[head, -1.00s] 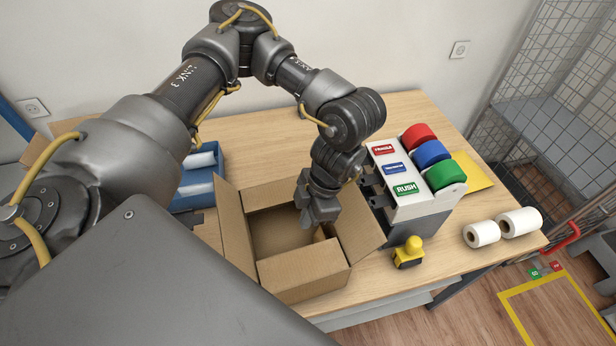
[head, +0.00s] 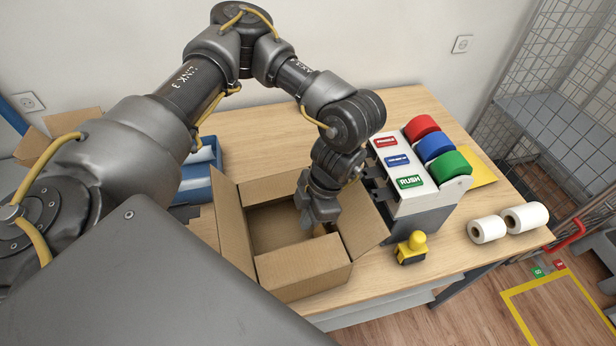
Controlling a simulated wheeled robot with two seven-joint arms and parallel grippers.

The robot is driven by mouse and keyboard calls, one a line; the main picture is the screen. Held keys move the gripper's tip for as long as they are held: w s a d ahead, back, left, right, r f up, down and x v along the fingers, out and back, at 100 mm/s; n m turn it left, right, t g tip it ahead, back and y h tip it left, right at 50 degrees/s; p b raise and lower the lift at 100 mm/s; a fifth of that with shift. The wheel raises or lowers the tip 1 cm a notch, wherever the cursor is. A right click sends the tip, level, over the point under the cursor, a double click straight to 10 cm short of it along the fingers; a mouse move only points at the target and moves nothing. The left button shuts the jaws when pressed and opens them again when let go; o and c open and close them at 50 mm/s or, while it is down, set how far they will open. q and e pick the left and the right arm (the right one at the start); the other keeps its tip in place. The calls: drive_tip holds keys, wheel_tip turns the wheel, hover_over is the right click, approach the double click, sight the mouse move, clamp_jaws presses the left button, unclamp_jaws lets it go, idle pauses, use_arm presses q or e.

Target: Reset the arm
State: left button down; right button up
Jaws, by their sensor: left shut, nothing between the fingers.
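My left arm comes in from the left and arches over the wooden table. Its gripper (head: 318,218) is shut and empty, pointing down over the right part of an open cardboard box (head: 303,268). The box flaps are spread outward. Something small and tan lies in the box just right of the gripper, mostly hidden. My right gripper is not in view.
Right of the box stands a label dispenser (head: 410,180) with red, blue and green rolls. A yellow-handled stamp (head: 412,247) and two white rolls (head: 488,229) are near the front edge. A blue tray (head: 197,180) is behind my arm. The table's back middle is clear.

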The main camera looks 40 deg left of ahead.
use_arm(q)
wheel_tip(320, 180, up, 9)
drive_tip(key=p, duration=0.6)
drive_tip(key=shift+p, duration=0.35)
drive_tip(key=shift+d, duration=0.15)
